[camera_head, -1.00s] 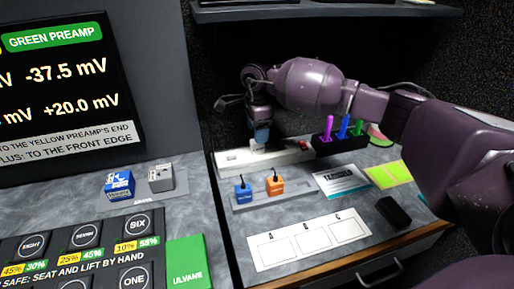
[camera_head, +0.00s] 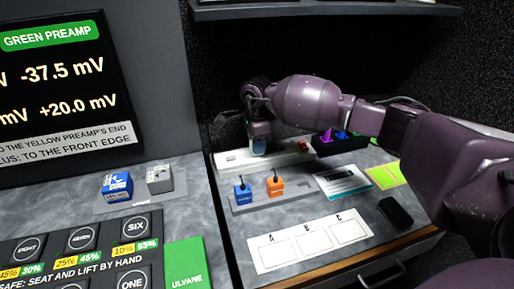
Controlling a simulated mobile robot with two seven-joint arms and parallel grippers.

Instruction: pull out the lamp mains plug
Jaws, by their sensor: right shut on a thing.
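A long white power strip (camera_head: 290,159) lies along the back of the right-hand bench, with a red switch (camera_head: 303,146) near its right end. My right gripper (camera_head: 259,147) reaches in from the right and points down at the strip's middle. It is shut on the lamp mains plug, which its fingers and hand mostly hide. I cannot tell whether the plug is fully seated in the strip. My left gripper is not in view.
Blue (camera_head: 242,193) and orange (camera_head: 275,186) blocks stand on a grey rail in front. A black holder (camera_head: 345,146) with coloured pieces sits right of the strip, partly behind my arm. A white A-B-C card (camera_head: 308,240) and black object (camera_head: 395,212) lie nearer. A shelf (camera_head: 320,9) hangs above.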

